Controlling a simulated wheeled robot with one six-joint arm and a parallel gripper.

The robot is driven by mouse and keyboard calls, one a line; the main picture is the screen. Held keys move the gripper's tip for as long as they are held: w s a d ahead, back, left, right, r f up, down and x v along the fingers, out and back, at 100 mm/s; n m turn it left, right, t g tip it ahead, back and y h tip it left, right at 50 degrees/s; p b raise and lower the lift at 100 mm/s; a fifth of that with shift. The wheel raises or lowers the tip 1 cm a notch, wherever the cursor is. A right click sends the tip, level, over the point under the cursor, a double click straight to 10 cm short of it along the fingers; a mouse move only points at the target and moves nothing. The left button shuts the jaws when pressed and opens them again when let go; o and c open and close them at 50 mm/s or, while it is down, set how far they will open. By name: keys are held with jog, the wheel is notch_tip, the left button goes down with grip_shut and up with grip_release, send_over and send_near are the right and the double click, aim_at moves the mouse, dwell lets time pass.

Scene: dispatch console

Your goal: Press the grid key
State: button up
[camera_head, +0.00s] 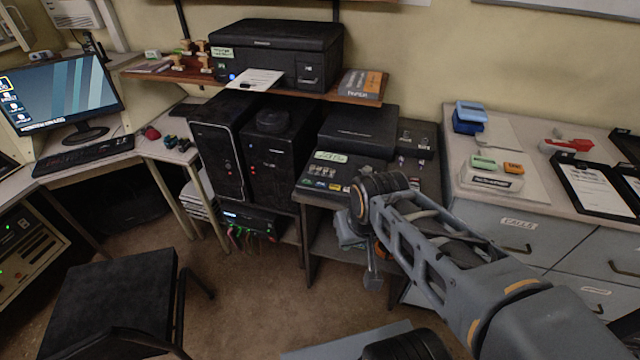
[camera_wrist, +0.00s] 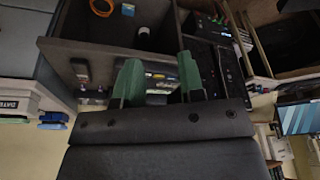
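A dark console panel (camera_head: 310,189) with rows of small coloured keys (camera_head: 322,172) lies on the front of a dark desk, left of my arm's elbow. A pale green label (camera_head: 331,156) sits at its back edge. The key markings are too small to read, so I cannot tell which is the grid key. My gripper's two green fingers (camera_wrist: 158,78) stand apart and empty in the wrist view. Small coloured items show behind and between them, apparently beyond the fingertips. In the head view my forearm hides part of the desk, and the fingertips are not clear.
A black printer (camera_head: 277,52) stands on a wooden shelf above two dark computer towers (camera_head: 218,148). At right, a grey cabinet top holds blue and green stampers (camera_head: 468,117) and a black tray (camera_head: 596,190). A dark chair (camera_head: 110,290) stands at lower left. Open carpet lies between.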

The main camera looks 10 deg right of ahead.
grip_shut()
dwell(1.4)
